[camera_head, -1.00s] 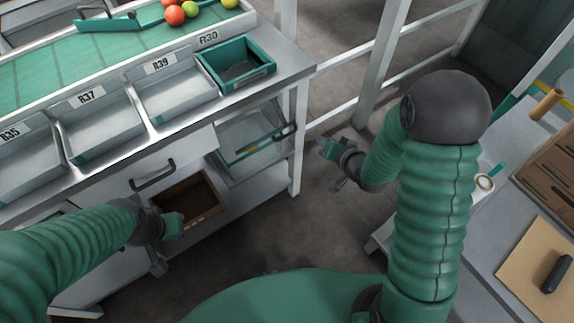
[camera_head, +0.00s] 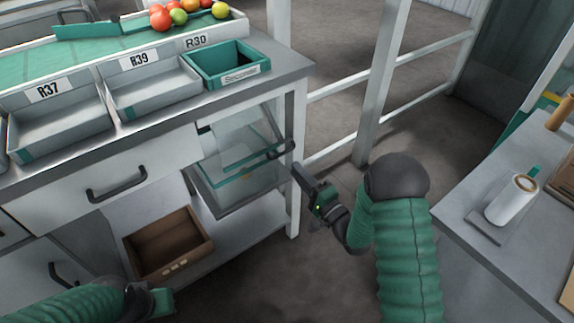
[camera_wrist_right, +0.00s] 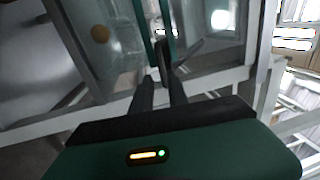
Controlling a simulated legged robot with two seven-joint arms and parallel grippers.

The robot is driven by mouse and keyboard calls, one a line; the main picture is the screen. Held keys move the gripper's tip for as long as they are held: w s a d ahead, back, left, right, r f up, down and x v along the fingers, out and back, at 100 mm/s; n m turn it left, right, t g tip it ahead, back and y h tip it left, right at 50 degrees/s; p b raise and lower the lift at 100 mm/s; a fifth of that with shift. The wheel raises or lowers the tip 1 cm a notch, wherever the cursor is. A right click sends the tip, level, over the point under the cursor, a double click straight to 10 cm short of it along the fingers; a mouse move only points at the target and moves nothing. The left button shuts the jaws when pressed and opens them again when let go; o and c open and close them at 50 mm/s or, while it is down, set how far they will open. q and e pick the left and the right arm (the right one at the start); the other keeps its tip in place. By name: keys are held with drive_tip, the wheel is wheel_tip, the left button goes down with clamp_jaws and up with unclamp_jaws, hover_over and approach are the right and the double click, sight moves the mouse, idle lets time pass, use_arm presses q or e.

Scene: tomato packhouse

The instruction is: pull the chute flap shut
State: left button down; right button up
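The chute flap looks to be the clear panel with teal edging (camera_head: 228,150) under the right end of the counter. It stands tilted at the bay's opening, with a dark bar handle (camera_head: 281,149) at its right. My right gripper (camera_head: 298,172) is just below and right of that handle in the head view. In the right wrist view its two dark fingers (camera_wrist_right: 160,85) are slightly apart, with nothing clearly between them; clear panels and a teal edge show beyond. Contact with the handle cannot be told. My left gripper (camera_head: 160,301) is low at the picture's bottom, its fingers unclear.
A white counter post (camera_head: 293,200) stands close beside my right gripper. Drawers with bar handles (camera_head: 117,183) and a brown crate (camera_head: 165,243) on the lower shelf are to the left.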

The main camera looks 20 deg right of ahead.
sight(282, 155)
drive_tip(key=b+x, duration=0.1)
drive_tip(key=x, duration=0.5)
clamp_jaws()
drive_tip(key=shift+s+f, duration=0.15)
drive_tip(key=shift+f, duration=0.05)
idle(1.1)
